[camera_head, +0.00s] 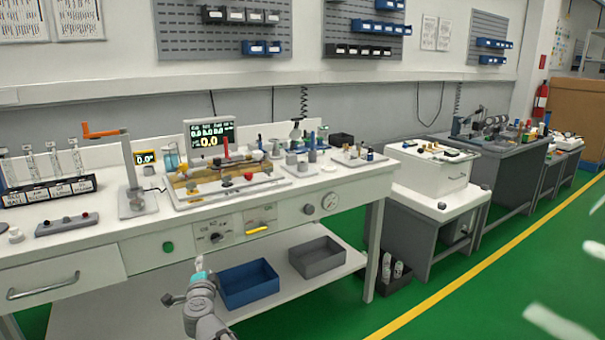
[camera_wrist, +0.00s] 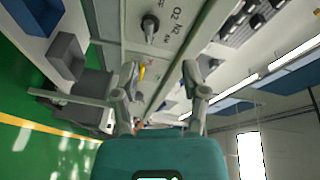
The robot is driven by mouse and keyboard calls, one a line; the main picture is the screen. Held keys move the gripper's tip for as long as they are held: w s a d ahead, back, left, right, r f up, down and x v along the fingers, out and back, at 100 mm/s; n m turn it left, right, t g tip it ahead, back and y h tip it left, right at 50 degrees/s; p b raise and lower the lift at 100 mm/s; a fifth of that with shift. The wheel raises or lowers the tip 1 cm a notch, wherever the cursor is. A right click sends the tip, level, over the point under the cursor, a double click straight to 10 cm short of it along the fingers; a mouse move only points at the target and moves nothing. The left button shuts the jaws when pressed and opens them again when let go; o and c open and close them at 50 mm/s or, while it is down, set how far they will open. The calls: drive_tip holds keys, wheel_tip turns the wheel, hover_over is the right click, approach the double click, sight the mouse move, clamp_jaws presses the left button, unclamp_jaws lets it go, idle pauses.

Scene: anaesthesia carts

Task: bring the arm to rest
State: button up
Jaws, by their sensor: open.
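My gripper (camera_wrist: 162,85) shows in the wrist view with its two fingers apart and nothing between them. In the head view my arm rises from the bottom edge in front of the long white workbench (camera_head: 130,258). Its end, with a teal part, is in front of the bench's lower shelf, left of the blue bin. The gripper's fingertips are too small to make out there. The wrist view is turned on its side and shows the bench front with a dark knob (camera_wrist: 150,24) beyond the fingers.
A blue bin (camera_head: 248,284) and a grey bin (camera_head: 317,257) stand on the bench's lower shelf. Instruments and a small display (camera_head: 212,136) crowd the bench top. A white cart (camera_head: 432,172) stands to the right. Green floor (camera_head: 520,262) with a yellow line is clear at the right.

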drive_tip(key=s+d+f+n+g+y, duration=0.1)
drive_tip(key=s+d+f+n+g, duration=0.1)
drive_tip(key=d+f+n+g, duration=0.45)
drive_tip(key=s+d+f+n+g, duration=0.1)
drive_tip(key=d+f+n, duration=0.15)
drive_tip(key=d, duration=0.65)
drive_tip(key=s+d+f+n+g+y, duration=0.1)
drive_tip(key=s+d+f+n+g, duration=0.15)
drive_tip(key=d+f+n, duration=0.4)
drive_tip(key=s+d+f+m+g+h, duration=0.1)
drive_tip(key=s+d+g+h, duration=0.1)
drive_tip(key=s+d, duration=0.35)
drive_tip(key=s+d+m+g+h, duration=0.1)
drive_tip(key=s+d+g+h, duration=0.15)
drive_tip(key=d, duration=0.65)
drive_tip(key=s+d+f+m+g+h, duration=0.1)
drive_tip(key=s+d+m+g+h, duration=0.2)
drive_tip(key=d, duration=0.5)
wheel_tip(320, 180, up, 34)
drive_tip(key=n+y+p, duration=0.1)
drive_tip(key=p, duration=3.3)
drive_tip(key=shift+s+a+p, duration=0.15)
drive_tip(key=shift+a+p, duration=0.15)
drive_tip(key=shift+t, duration=0.25)
